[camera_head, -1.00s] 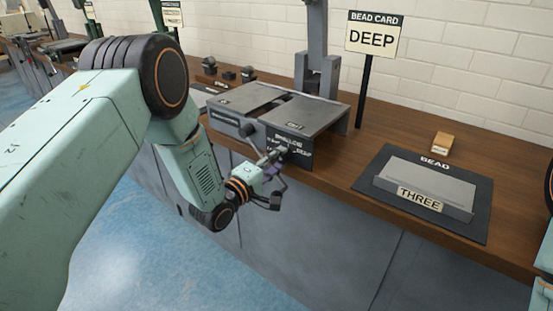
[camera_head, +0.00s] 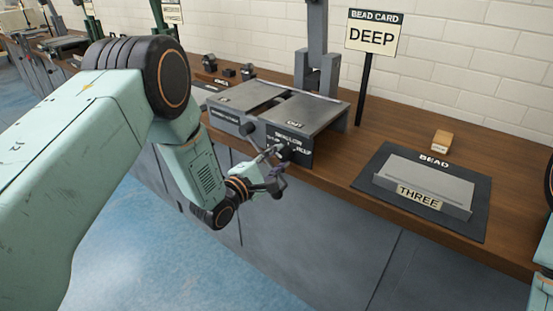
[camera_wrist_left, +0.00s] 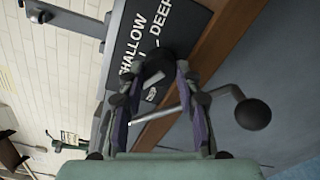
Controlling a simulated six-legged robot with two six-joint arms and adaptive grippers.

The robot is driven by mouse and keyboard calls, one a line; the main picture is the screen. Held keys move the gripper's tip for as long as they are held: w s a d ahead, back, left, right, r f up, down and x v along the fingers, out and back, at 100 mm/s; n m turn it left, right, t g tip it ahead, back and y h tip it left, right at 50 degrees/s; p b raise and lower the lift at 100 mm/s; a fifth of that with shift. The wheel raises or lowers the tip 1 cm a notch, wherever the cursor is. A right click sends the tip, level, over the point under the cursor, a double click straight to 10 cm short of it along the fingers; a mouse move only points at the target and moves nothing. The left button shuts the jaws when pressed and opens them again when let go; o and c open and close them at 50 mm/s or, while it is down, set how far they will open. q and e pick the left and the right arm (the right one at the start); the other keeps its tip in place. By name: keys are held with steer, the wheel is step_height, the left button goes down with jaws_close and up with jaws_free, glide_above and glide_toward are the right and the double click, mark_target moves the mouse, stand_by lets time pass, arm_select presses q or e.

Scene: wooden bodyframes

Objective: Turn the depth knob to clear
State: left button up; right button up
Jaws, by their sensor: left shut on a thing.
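The depth knob (camera_wrist_left: 157,62) is dark and round, on the front panel (camera_wrist_left: 128,45) of a grey bench machine. In the left wrist view, the lettering SHALLOW and DEEP shows beside it. A pale pointer mark (camera_wrist_left: 150,94) shows between my fingers; I cannot tell which setting it points to. My left gripper (camera_wrist_left: 157,78) is shut on the knob, with one finger on each side. In the head view, my left gripper (camera_head: 277,165) is at the panel's front, partly covering the knob (camera_head: 283,151). My right gripper is out of view.
A ball-ended lever (camera_wrist_left: 253,113) sticks out close beside my fingers; its ball (camera_head: 247,129) is left of the knob in the head view. A BEAD CARD sign (camera_head: 372,38) reads DEEP. A BEAD tray (camera_head: 430,180) labelled THREE and a small wooden block (camera_head: 442,140) are to the right.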

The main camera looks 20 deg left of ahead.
arm_select(q)
steer(key=shift+d+f, duration=0.1)
steer(key=o, duration=1.2)
steer(key=shift+c, duration=0.2)
steer(key=v, duration=1.2)
